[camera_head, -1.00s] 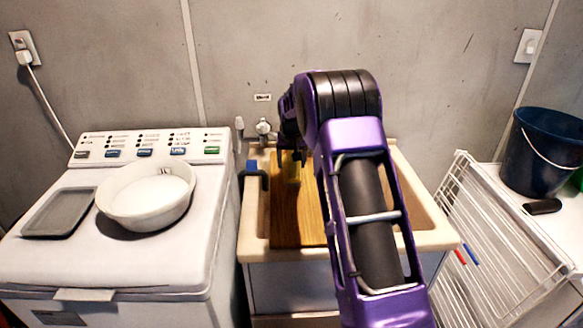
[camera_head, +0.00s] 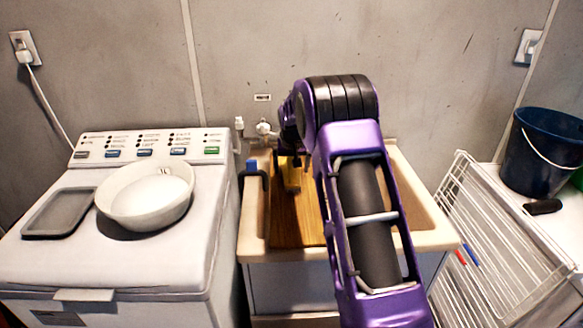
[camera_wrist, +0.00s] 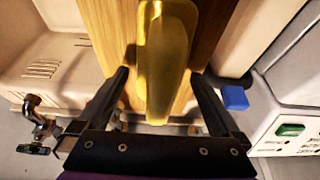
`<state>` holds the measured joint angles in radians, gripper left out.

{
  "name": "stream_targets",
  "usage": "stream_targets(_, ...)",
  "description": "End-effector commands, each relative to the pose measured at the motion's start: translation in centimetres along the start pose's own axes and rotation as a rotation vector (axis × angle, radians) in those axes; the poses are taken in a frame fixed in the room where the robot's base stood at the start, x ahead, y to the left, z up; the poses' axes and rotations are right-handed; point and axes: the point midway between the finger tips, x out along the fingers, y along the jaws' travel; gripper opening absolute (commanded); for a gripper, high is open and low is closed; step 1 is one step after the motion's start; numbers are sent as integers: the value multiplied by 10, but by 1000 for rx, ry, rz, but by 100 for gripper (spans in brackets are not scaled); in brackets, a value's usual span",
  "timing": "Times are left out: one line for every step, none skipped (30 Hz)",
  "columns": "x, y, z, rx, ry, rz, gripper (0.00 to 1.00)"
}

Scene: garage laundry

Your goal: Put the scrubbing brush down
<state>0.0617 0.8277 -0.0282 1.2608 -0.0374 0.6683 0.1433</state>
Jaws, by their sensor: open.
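The scrubbing brush appears as a long yellow thing (camera_wrist: 165,60) in the wrist view, lying lengthwise between my two dark fingers. It also shows in the head view as a small yellow patch (camera_head: 291,176) beside my arm. My gripper (camera_wrist: 160,78) is open, with a gap between each finger and the brush. A wooden board (camera_wrist: 105,22) lies behind the brush, across the sink (camera_head: 257,215). The brush casts a shadow on the board; I cannot tell whether it rests fully on it. My arm hides part of the board and sink in the head view.
A washing machine (camera_head: 150,255) stands left, with a white bowl (camera_head: 145,215) and grey tray (camera_head: 58,213) on it. A blue-capped dark fitting (camera_head: 254,172) sits at the sink's left edge, near a tap (camera_head: 264,128). A wire rack (camera_head: 490,240) and blue bucket (camera_head: 540,155) stand right.

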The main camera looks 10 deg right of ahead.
Motion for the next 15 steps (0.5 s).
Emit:
stream_targets(-5, 0, -2, 0, 2, 0, 100)
stream_targets(-8, 0, -2, 0, 2, 0, 100)
stream_targets(-13, 0, -2, 0, 3, 0, 100)
stream_targets(-19, 0, -2, 0, 4, -1, 100)
stream_targets(-24, 0, -2, 0, 4, -1, 100)
stream_targets(-33, 0, -2, 0, 5, -1, 100)
stream_targets(-40, 0, -2, 0, 4, -1, 100)
stream_targets(-46, 0, -2, 0, 4, -1, 100)
stream_targets(-56, 0, -2, 0, 5, -1, 100)
stream_targets(-62, -1, -2, 0, 5, -1, 100)
stream_targets(-69, 0, -2, 0, 4, -1, 100)
stream_targets(-78, 0, -2, 0, 4, -1, 100)
stream_targets(-83, 0, -2, 0, 4, -1, 100)
stream_targets(-89, 0, -2, 0, 4, -1, 100)
stream_targets(-96, 0, -2, 0, 4, -1, 100)
